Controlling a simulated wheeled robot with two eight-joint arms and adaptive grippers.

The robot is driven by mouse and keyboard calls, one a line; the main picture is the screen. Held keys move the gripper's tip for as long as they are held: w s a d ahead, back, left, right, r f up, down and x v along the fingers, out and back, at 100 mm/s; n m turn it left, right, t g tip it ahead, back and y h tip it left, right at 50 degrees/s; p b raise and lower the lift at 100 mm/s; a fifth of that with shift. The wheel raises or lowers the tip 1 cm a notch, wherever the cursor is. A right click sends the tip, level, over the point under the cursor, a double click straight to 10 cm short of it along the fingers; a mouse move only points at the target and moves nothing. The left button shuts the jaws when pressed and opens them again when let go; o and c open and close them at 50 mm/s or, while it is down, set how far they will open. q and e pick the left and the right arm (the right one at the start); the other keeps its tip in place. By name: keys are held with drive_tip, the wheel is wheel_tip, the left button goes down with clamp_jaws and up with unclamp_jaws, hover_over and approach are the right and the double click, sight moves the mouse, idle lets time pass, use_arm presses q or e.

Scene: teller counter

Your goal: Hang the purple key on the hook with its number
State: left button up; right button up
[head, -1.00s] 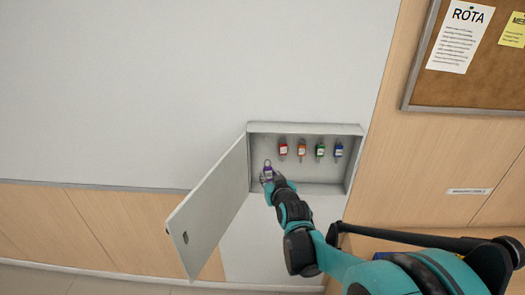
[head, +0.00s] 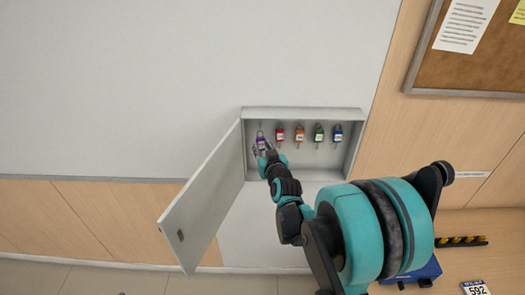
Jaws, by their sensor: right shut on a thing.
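The purple key (head: 261,139) is inside the open key cabinet (head: 305,113), at the left end of a row of tagged keys. My right gripper (head: 263,150) is shut on the purple key from below. A small hook shows just above the key; I cannot tell whether the key's ring is on it or in front of it. Hook numbers are too small to read. Red (head: 279,134), orange (head: 299,134), green (head: 318,136) and blue (head: 337,135) keys hang to its right. My left gripper is not in view.
The cabinet door (head: 203,198) stands open to the lower left, close to my right gripper. A cork board (head: 470,70) hangs at the upper right. A counter at the lower right holds a blue object (head: 425,270) and a plate marked 592 (head: 476,288).

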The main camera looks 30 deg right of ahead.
drive_tip(key=shift+d+x, duration=0.25)
drive_tip(key=shift+x, duration=0.9)
drive_tip(key=shift+w+d, duration=0.55)
drive_tip(key=shift+w, duration=0.2)
drive_tip(key=shift+w+d+f+b, duration=0.35)
drive_tip(key=shift+w+b, duration=0.25)
drive_tip(key=shift+b, duration=0.05)
drive_tip(key=o, duration=1.1)
drive_tip(key=shift+c, duration=0.2)
drive_tip(key=shift+s, duration=0.1)
